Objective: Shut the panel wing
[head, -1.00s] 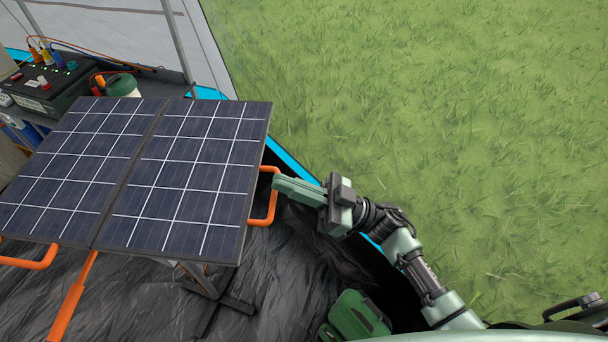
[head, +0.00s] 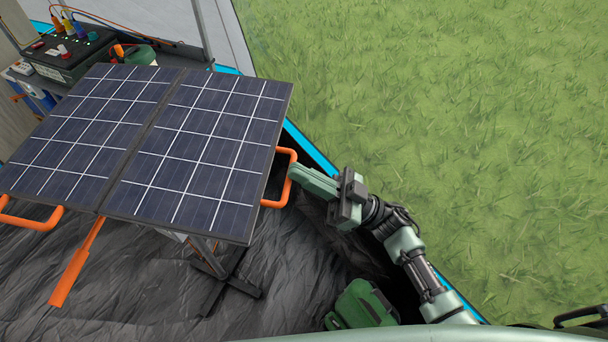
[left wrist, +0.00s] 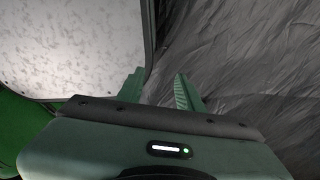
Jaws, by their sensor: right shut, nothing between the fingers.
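The solar panel has two dark blue wings lying open side by side, the left wing (head: 85,130) and the right wing (head: 205,150), with a seam between them. An orange handle (head: 293,160) sticks out from the right wing's right edge, and another orange handle (head: 30,222) is at the left wing's near edge. My right gripper (head: 293,171) is shut and empty, its tips right beside the right handle; I cannot tell whether they touch. My left gripper (left wrist: 160,88) is open and empty in the left wrist view, and it is outside the head view.
A green case (head: 362,305) sits on the black groundsheet. A power box (head: 65,55) stands at the back left. A pale speckled surface (left wrist: 75,45) is beside my left gripper.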

